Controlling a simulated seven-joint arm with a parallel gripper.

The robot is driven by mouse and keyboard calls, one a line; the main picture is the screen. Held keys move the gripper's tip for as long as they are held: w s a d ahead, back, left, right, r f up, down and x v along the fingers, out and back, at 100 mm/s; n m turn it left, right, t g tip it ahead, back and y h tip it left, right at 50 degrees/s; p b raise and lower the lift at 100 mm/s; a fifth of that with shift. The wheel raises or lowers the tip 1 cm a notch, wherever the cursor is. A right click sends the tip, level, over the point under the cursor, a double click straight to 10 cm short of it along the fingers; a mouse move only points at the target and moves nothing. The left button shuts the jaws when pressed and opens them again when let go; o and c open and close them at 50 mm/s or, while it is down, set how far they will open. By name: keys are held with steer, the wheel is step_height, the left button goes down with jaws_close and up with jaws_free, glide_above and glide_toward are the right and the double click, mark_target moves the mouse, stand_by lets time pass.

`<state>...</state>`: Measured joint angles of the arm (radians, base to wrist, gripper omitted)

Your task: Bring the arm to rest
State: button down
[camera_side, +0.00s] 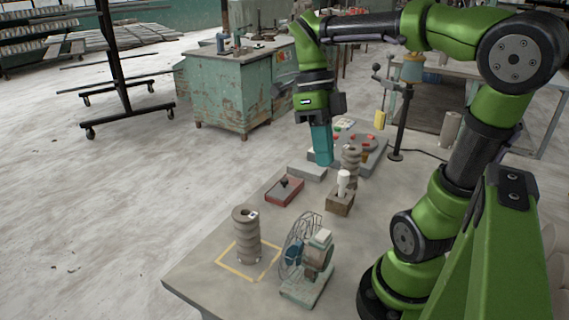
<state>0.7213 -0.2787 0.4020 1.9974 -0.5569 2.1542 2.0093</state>
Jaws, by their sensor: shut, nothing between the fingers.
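My gripper (322,157) points straight down over the far part of the table, its teal fingers shut and empty. It shows in front of a tray at the back and just above a low grey block (307,172) in the picture. I cannot tell whether the fingertips touch anything. My green and black arm reaches across from the right side to hold it there.
A ribbed grey column (246,236) stands in a yellow square outline, beside a wire fan (308,262). A red-rimmed tray (285,191), a brown block (340,203), another ribbed column (351,160) and a grey tray (371,160) crowd the middle. The table's left front is bare.

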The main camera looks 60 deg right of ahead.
steer(key=w+f+n+t, duration=0.1)
steer(key=n, duration=0.5)
steer(key=w+d+f+n+t+h, duration=0.1)
steer(key=n+t, duration=0.1)
steer(key=n, duration=0.4)
steer(key=w+d+f+n+t+h, duration=0.1)
steer(key=n, duration=0.5)
steer(key=shift+w+d+f+t, duration=0.15)
steer(key=shift+t, duration=0.15)
steer(key=a+n+t+y, duration=0.1)
steer(key=a+n+t, duration=0.5)
steer(key=n, duration=0.7)
steer(key=shift+w+a+n+y, duration=0.3)
steer(key=shift+a+y, duration=0.1)
steer(key=shift+a, duration=0.3)
